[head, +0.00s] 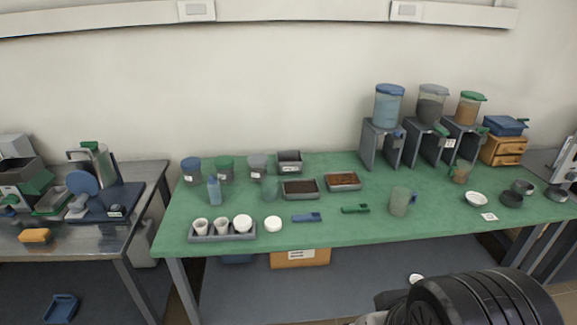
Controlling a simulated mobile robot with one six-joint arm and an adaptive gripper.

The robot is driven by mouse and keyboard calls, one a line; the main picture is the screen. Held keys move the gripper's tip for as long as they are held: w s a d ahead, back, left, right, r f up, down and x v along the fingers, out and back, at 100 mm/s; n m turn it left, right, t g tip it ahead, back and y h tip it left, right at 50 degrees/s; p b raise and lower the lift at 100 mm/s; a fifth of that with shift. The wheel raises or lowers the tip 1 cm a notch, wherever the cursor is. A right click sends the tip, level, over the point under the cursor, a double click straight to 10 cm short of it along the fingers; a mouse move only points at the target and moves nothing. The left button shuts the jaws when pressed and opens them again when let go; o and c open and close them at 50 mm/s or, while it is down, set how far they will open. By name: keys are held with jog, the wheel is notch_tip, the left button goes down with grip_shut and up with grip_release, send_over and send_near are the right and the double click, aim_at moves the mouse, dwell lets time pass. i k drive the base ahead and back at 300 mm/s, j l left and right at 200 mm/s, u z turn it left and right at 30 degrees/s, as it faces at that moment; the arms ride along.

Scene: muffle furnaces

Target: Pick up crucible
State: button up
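Small white crucibles stand in a grey tray (221,239) at the front left of the green table. Two of them, the left one (200,227) and the middle one (221,228), show pale grey tops. A third white piece (243,223) at the tray's right end has a flat white top; I cannot tell whether it is a lidded crucible. A white round piece (273,224) lies on the table just right of the tray. My gripper is not in view; only a dark, ribbed part of my arm shows at the bottom right, in front of the table.
Lidded jars (224,169) and a bottle (214,191) stand behind the tray. Two soil-filled trays (343,188) sit mid-table. Dispensers (389,105) stand at the back.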

aim_at(200, 225)
jog(key=i+j, duration=1)
jog(key=k+j+u, duration=0.05)
